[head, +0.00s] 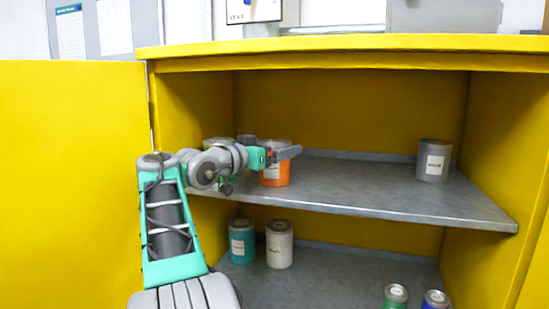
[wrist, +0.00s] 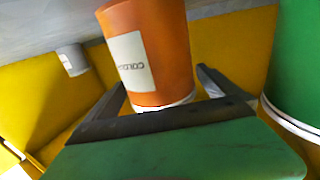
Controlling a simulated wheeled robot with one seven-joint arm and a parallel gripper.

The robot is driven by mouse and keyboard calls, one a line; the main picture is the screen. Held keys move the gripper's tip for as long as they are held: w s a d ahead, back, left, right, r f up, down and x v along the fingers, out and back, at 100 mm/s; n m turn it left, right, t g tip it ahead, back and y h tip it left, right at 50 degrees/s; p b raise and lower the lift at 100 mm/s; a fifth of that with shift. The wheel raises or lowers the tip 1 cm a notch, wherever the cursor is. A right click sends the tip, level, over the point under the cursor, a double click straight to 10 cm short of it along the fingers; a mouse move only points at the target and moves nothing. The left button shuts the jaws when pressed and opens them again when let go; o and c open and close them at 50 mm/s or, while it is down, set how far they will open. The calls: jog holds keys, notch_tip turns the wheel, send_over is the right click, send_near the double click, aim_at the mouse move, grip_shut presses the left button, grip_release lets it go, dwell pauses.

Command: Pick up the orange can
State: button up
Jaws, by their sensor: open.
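The orange can (head: 276,177) stands upright on the upper grey shelf inside the yellow cabinet, with a white label on its side. My gripper (head: 272,152) is at the can in the head view and hides part of its upper side. In the wrist view the orange can (wrist: 158,50) appears upside down, large and close. The two dark fingers of my gripper (wrist: 160,88) are open, one on each side of the can. Whether either finger touches the can I cannot tell.
A green can (wrist: 300,70) is close beside the orange can; my arm mostly hides it in the head view. A grey can (head: 433,160) stands at the shelf's right. Teal (head: 242,240) and white (head: 279,244) cans stand below. The yellow cabinet door (head: 70,180) is left; mid-shelf is clear.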

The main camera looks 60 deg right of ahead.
jog(key=shift+c, duration=0.6)
jog(key=c, duration=1.9)
